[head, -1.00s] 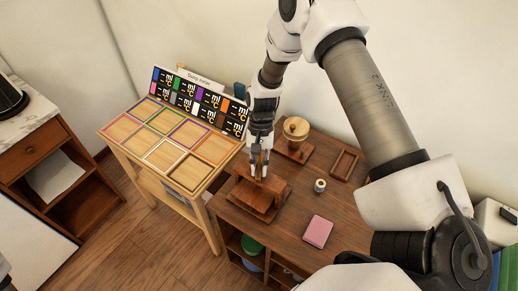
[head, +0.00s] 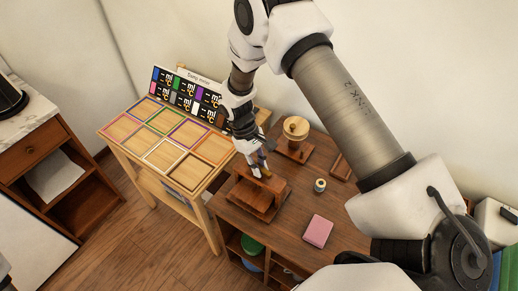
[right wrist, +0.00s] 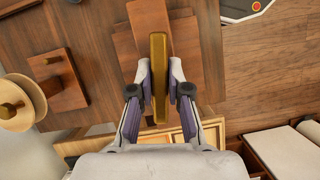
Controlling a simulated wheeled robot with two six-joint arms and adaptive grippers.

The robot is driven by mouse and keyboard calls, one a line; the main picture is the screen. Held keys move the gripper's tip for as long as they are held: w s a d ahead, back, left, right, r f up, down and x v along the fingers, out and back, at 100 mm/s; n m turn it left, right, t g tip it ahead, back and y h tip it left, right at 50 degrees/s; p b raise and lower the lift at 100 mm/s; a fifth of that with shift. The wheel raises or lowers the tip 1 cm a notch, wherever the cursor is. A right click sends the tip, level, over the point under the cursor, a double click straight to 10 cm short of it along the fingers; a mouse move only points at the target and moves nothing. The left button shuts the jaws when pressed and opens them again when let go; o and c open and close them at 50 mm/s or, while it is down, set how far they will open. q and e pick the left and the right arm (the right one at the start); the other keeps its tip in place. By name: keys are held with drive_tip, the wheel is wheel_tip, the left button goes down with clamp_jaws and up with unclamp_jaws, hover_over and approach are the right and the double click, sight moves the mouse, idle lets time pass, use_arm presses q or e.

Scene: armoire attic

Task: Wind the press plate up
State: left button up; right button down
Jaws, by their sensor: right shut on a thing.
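The wooden press (head: 258,198) stands on the dark wooden cabinet top, near its left edge. Its brass-coloured handle bar (right wrist: 158,50) runs between the fingers of my right gripper (head: 258,172) in the right wrist view. The right gripper (right wrist: 160,82) is shut on this bar, and the wooden press body (right wrist: 188,50) lies beyond it. In the head view the gripper reaches down to the top of the press, tilted, and partly covers the handle. I cannot make out the press plate's height. My left gripper is not in view.
A round wooden spool-like piece on a base (head: 295,135) stands behind the press. A small jar (head: 320,185) and a pink block (head: 318,231) lie to the right. A light table with coloured squares (head: 150,140) adjoins on the left. My right arm covers the back right.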

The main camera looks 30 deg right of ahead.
drive_tip(key=shift+n+h, duration=0.3)
drive_tip(key=shift+n, duration=0.6)
drive_tip(key=c, duration=1.1)
unclamp_jaws()
drive_tip(key=v, duration=1.2)
drive_tip(key=shift+s+a, duration=0.1)
